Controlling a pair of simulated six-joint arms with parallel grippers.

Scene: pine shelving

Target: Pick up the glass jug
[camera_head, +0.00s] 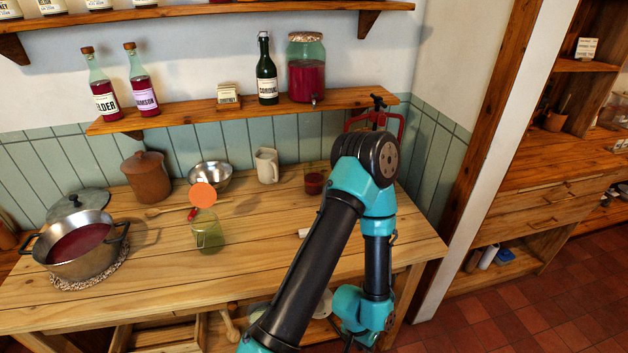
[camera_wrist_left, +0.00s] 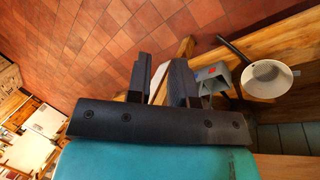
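A clear greenish glass vessel, which looks like the glass jug (camera_head: 208,234), stands on the pine worktop (camera_head: 150,290) in the head view, left of centre. It appears upright, and no gripper is near it. My left gripper (camera_wrist_left: 160,76) shows in the left wrist view with its two dark fingers apart and no object clearly held between them. Red floor tiles lie beyond the fingers. One turquoise and black arm of mine crosses the right part of the head view, but no gripper fingers show there. I cannot see the right gripper.
An orange disc (camera_head: 202,195) shows just above the jug. A pot of red liquid (camera_head: 80,248) stands left, a metal bowl (camera_head: 212,177) and pale mug (camera_head: 266,165) behind, and a red-filled jar (camera_head: 314,181) to the right. A bottle shelf (camera_head: 190,114) hangs above.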

